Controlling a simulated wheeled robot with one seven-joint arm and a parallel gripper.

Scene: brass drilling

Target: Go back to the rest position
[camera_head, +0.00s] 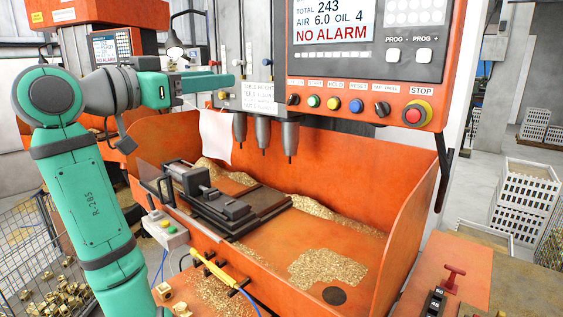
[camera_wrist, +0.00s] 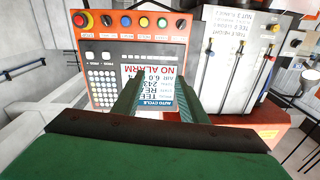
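My green arm reaches up from the lower left in the head view. My gripper (camera_head: 234,82) is at the upper left, level, pointing right toward the front of the drilling machine (camera_head: 310,160). In the wrist view my gripper's two green fingers (camera_wrist: 158,82) stand apart, with nothing between them. The control panel (camera_wrist: 134,62) shows upside down behind them, its screen visible in the gap. The same panel (camera_head: 458,68) is at the top right in the head view, its screen reading NO ALARM.
Below my gripper are the vise (camera_head: 228,208) and the orange chip tray (camera_head: 290,255) with brass chips. Drill spindles (camera_head: 289,138) hang to the right. A wire basket of brass parts (camera_head: 55,290) stands lower left. White crates (camera_head: 527,190) stand at right.

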